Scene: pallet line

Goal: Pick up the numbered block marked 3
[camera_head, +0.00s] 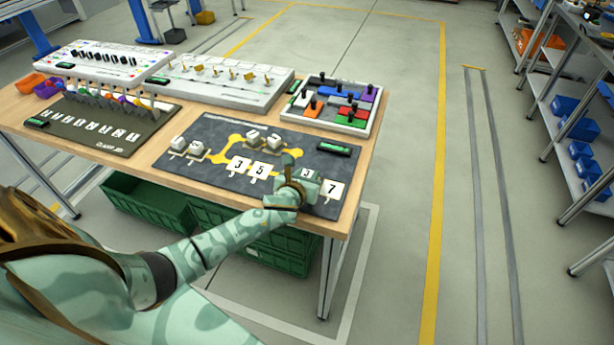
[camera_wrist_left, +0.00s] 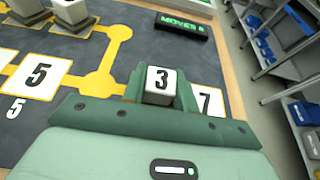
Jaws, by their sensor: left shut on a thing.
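The block marked 3 (camera_wrist_left: 160,86) is a small pale cube with a black 3 on its upper face. In the left wrist view it sits between the two green fingers of my left gripper (camera_wrist_left: 160,90), which is shut on it. In the head view my left gripper (camera_head: 303,174) is over the right part of the dark puzzle mat (camera_head: 225,125); the block is small and partly hidden there. I cannot tell whether it still touches the mat. My right gripper is in neither view.
Other pale blocks stand on the mat at left (camera_head: 178,143) and upper middle (camera_head: 273,142). Printed squares 5 (camera_head: 261,170) and 7 (camera_head: 333,190) flank my gripper. A green display (camera_head: 333,147) lies behind it. A tray of coloured pieces (camera_head: 313,112) and other boards fill the table's back.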

